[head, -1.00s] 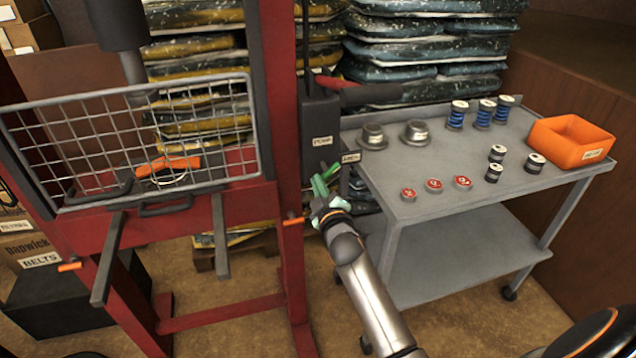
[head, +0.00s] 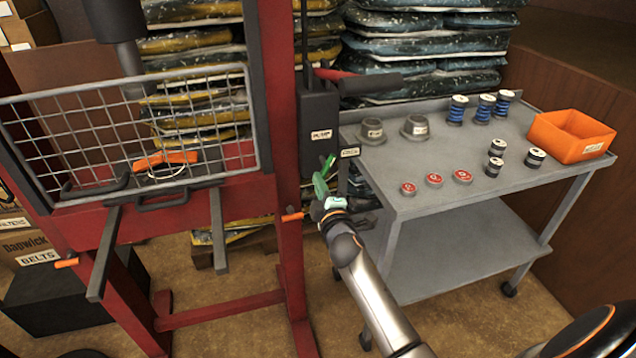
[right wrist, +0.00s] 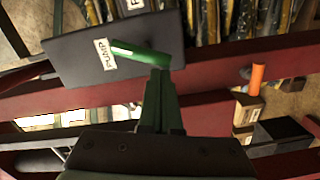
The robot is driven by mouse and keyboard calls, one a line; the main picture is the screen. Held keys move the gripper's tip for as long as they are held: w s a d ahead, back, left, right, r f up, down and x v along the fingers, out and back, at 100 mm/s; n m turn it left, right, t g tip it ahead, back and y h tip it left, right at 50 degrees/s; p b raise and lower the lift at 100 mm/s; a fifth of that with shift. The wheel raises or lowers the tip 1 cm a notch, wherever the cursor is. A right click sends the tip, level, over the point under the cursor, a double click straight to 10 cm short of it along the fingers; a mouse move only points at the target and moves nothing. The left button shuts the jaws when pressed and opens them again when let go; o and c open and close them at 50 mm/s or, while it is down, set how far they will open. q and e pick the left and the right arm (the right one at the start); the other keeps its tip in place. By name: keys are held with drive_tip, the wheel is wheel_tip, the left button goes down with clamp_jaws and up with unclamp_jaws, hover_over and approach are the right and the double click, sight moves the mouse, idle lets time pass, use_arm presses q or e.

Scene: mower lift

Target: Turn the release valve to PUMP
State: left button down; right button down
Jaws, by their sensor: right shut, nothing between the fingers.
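The black pump housing (head: 318,112) hangs on the press's right red post, with a PUMP label on its face and a second label to the right, partly readable. The green valve handle (head: 329,163) is below the PUMP label, tilted up and to the right in the head view. In the right wrist view the green handle (right wrist: 143,53) has its free end beside the PUMP label (right wrist: 105,53). My right gripper (head: 320,183) is shut and empty, with its fingertips (right wrist: 160,73) at the handle's other end, seemingly touching it. My left gripper is out of view.
The red press frame (head: 285,270) with a wire guard (head: 110,115) stands at left. A grey cart (head: 415,195) with spools, red discs and an orange bin (head: 570,137) stands close at right. An orange pin (head: 292,217) sticks out of the post near my gripper.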

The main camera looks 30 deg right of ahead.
drive_tip(key=shift+d+f+n, duration=0.25)
drive_tip(key=shift+n, duration=0.65)
drive_tip(key=shift+s+d+f+n+b, duration=0.15)
drive_tip(key=shift+n+b, duration=0.2)
drive_tip(key=shift+n, duration=0.45)
idle(0.6)
